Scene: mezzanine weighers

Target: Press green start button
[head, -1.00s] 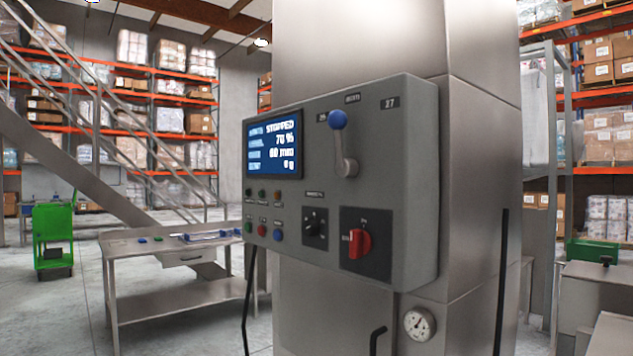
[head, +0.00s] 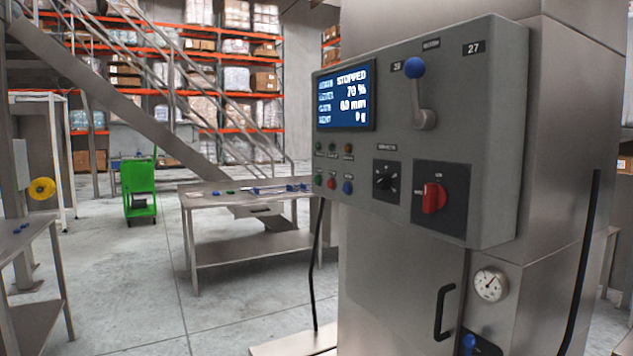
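A grey control panel (head: 455,150) is mounted on a steel machine column. Its blue screen (head: 345,97) reads "STOPPED", 70 %, 0.0 mm and 0 g. The green button (head: 319,180) is at the left end of the lower button row, with a red button (head: 331,182) and a blue button (head: 348,187) to its right. Small lamps sit in a row above them. A black dial (head: 385,183), a red rotary switch (head: 433,198) and a blue-knobbed lever (head: 415,68) are farther right. Neither of my grippers is in view.
A steel table (head: 200,205) with small blue items stands left of the panel. A green cart (head: 138,190) is behind it, near a metal staircase (head: 120,100). A pressure gauge (head: 490,285) and black handle (head: 444,312) are below the panel.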

